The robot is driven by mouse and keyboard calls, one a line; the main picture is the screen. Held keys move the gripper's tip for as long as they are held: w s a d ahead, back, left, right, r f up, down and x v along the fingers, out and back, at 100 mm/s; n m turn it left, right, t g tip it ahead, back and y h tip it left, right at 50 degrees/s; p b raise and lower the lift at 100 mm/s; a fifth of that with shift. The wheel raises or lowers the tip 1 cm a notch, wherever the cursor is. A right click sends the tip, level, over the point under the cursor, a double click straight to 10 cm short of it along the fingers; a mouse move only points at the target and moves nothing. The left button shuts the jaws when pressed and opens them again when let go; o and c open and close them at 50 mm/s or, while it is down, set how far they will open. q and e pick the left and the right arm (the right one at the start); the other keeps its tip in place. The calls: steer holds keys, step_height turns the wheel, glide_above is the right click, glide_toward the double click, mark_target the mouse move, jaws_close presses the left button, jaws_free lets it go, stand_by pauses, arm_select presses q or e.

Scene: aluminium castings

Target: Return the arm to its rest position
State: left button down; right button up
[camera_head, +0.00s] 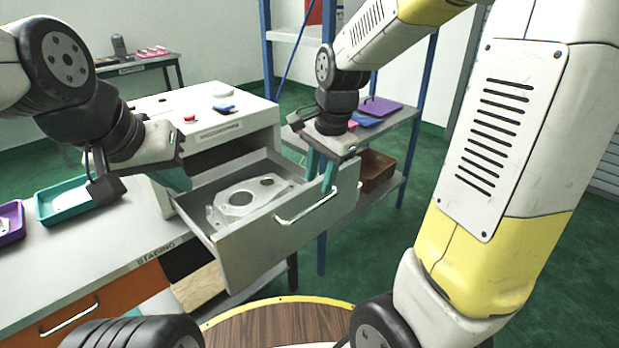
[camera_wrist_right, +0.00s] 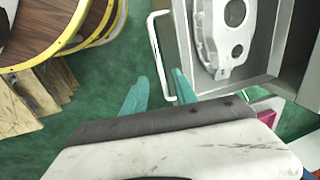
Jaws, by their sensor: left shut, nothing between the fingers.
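My left gripper (camera_head: 182,180) is at the left, in front of the white cabinet and beside the drawer's left side. Its teal fingers are shut and empty, partly hidden by the gripper body. My right gripper (camera_head: 321,178) points down at the right end of the open drawer's front. In the right wrist view its two teal fingers (camera_wrist_right: 160,92) stand apart, with nothing clearly held. The lower end of the drawer handle (camera_wrist_right: 158,45) shows close to the right finger; I cannot tell whether they touch.
The open drawer (camera_head: 262,246) holds a grey metal casting (camera_head: 222,214). The white cabinet (camera_head: 150,107) stands on the staging bench (camera_head: 110,262), with a teal tray (camera_head: 48,208) at left. A blue-framed shelf (camera_head: 416,118) with a brown bin (camera_head: 380,178) stands behind my right gripper.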

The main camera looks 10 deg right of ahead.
steer(key=shift+r, duration=0.35)
steer(key=shift+s, duration=0.1)
steer(key=s+d+r+n+t+y, duration=0.1)
steer(key=s+d+r+n+t, duration=0.2)
steer(key=s+r+n, duration=0.6)
steer(key=s+n+t, duration=0.1)
steer(key=s+n, duration=0.1)
steer(key=s, duration=0.1)
steer(key=shift+d, duration=0.25)
